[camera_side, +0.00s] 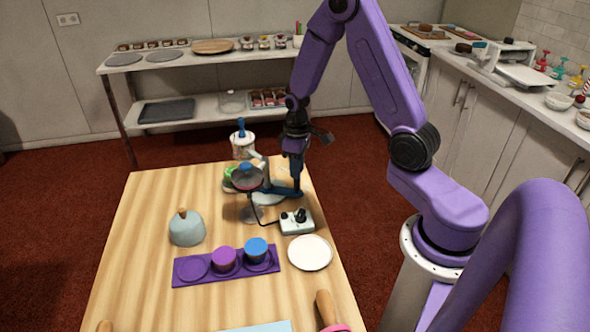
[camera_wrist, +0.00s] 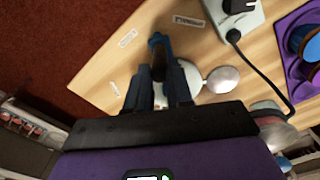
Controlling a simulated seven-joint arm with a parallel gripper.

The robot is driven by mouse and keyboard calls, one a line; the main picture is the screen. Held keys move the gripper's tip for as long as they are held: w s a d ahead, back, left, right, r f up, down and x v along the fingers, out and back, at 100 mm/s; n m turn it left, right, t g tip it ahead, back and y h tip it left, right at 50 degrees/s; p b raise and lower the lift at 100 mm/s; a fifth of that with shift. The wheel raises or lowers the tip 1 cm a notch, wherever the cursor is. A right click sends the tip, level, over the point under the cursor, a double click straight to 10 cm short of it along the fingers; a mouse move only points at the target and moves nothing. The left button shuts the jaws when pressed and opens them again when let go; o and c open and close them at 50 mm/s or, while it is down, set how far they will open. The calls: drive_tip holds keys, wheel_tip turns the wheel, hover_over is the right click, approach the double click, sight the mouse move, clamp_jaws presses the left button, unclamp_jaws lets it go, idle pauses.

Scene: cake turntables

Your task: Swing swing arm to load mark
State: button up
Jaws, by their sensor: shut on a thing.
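The swing arm (camera_side: 284,190) is a dark blue bar low over a pale round plate near the table's far right edge. My gripper (camera_side: 296,186) comes down from above and is shut on its right end. In the wrist view, the blue end of the swing arm (camera_wrist: 158,44) shows between and beyond the fingers of my gripper (camera_wrist: 160,85). Small white labels lie on the wood, one upper left (camera_wrist: 128,38), one at the top (camera_wrist: 188,20) and one at the left (camera_wrist: 115,88). I cannot read which is the load mark.
A control box (camera_side: 297,222) with a black knob and cable stands close in front. A turntable (camera_side: 247,180) stands left of the swing arm. A white plate (camera_side: 310,253), a purple tray (camera_side: 228,277) with cups and a grey-blue dome (camera_side: 186,230) are nearer.

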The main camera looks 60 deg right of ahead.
drive_tip(key=shift+w+d, duration=0.2)
drive_tip(key=shift+w, duration=0.05)
drive_tip(key=shift+w+d, duration=0.4)
drive_tip(key=shift+d, duration=0.2)
drive_tip(key=shift+w+d, duration=0.35)
drive_tip(key=shift+d, duration=0.2)
drive_tip(key=shift+w+d, duration=0.15)
drive_tip(key=shift+d, duration=0.05)
drive_tip(key=o, duration=0.8)
wheel_tip(320, 180, up, 7)
idle(0.4)
